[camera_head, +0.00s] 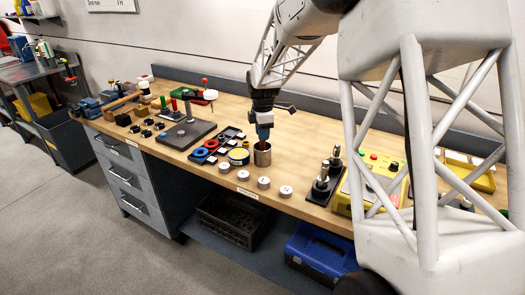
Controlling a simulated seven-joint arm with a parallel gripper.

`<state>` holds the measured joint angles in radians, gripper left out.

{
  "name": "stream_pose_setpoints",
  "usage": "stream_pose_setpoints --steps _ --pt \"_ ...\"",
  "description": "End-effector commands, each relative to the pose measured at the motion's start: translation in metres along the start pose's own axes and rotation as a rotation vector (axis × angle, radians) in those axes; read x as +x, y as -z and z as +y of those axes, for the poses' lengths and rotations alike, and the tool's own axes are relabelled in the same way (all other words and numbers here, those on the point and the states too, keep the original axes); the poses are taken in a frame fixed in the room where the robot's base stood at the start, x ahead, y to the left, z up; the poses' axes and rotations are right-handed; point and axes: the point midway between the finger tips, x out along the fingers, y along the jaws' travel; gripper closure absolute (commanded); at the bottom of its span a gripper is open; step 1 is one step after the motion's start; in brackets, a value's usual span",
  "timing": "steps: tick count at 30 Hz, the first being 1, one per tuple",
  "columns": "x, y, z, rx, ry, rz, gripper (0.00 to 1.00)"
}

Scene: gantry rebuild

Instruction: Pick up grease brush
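My gripper (264,128) points down over a small brown metal cup (262,158) near the front middle of the workbench. A thin reddish piece (263,146) shows between the gripper and the cup's mouth. It may be part of the grease brush, but it is too small to tell. The fingers are small and dark, so I cannot tell whether they are open or shut on it. The inside of the cup is hidden.
The wooden workbench (318,214) has a tray of coloured rings (207,152) left of the cup. Several round silver weights (264,182) line the front edge. Black upright fittings (322,188) and a yellow control box (352,197) stand at right.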

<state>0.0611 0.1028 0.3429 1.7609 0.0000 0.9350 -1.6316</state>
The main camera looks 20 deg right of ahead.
Motion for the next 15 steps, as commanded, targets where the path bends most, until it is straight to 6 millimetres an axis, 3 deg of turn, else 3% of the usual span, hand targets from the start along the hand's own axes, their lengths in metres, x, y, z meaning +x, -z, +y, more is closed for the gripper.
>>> stream_pose_setpoints --steps 1,5,15 --pt "0.0000 0.0000 0.0000 0.000 0.000 0.000 0.81" --pt "0.0000 0.0000 0.0000 0.000 0.000 0.000 1.00" --pt "-0.0027 0.0000 0.0001 0.000 -0.001 0.000 1.00"
